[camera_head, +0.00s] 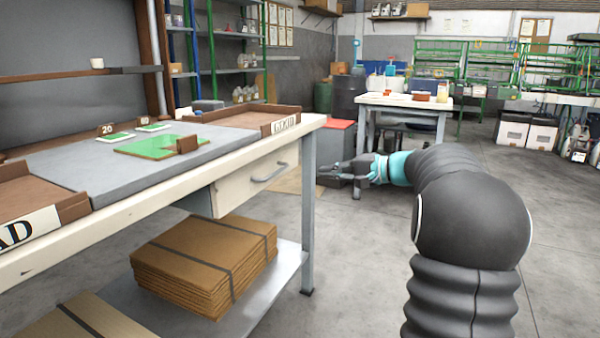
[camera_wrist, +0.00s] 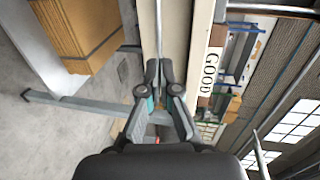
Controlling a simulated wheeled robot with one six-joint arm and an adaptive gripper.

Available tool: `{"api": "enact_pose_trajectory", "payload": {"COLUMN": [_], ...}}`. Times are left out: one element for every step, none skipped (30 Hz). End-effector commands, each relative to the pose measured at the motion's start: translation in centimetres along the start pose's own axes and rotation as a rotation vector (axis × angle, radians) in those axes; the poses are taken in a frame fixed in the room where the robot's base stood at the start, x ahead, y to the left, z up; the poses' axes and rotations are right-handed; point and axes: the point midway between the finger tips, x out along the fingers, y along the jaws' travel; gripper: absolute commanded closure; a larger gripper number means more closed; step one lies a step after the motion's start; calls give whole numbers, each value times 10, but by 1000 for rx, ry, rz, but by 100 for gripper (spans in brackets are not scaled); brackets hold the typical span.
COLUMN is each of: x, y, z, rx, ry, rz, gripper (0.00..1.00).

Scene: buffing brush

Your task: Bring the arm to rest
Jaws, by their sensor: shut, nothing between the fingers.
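My gripper (camera_head: 328,174) is at the end of my dark, ribbed arm, in free air just right of the workbench (camera_head: 240,153) and below its top. It points left, toward the bench's drawer end. In the wrist view my gripper (camera_wrist: 160,66) is shut and empty, with its fingertips close together. Past the tips the wrist view shows the bench's pale edge (camera_wrist: 178,40) and the "GOOD" label (camera_wrist: 211,68), turned on its side. My gripper looks apart from the bench, though the exact gap is hard to tell.
The bench top holds a brown tray (camera_head: 248,117), a green mat (camera_head: 150,147) and a small brown block (camera_head: 187,145). Cardboard sheets (camera_head: 200,260) lie on its lower shelf. A white table (camera_head: 405,102) and green racks (camera_head: 440,60) stand behind. Floor at right is clear.

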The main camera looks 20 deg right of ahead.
Motion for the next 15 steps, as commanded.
{"api": "enact_pose_trajectory", "payload": {"x": [-1,-2,-2,-2,-2,-2,-2,-1,-1,-1,-2,-4,-6,-9,-12], "y": [0,0,0,0,1,6,13,22,37,49,63,80,93,104,116], "z": [0,0,0,0,-2,-4,-5,-5,-4,-2,0,5,10,17,28], "rx": [0,0,3,8,18,27,33,44,61,74,88,103,112,117,118], "ry": [0,0,0,2,10,20,24,28,31,32,33,34,36,35,34], "rz": [0,0,0,1,4,27,49,77,117,149,185,238,282,325,383], "gripper": [100,100,100,100,100,100,100,100,100,100,100,100,100,100,100]}}
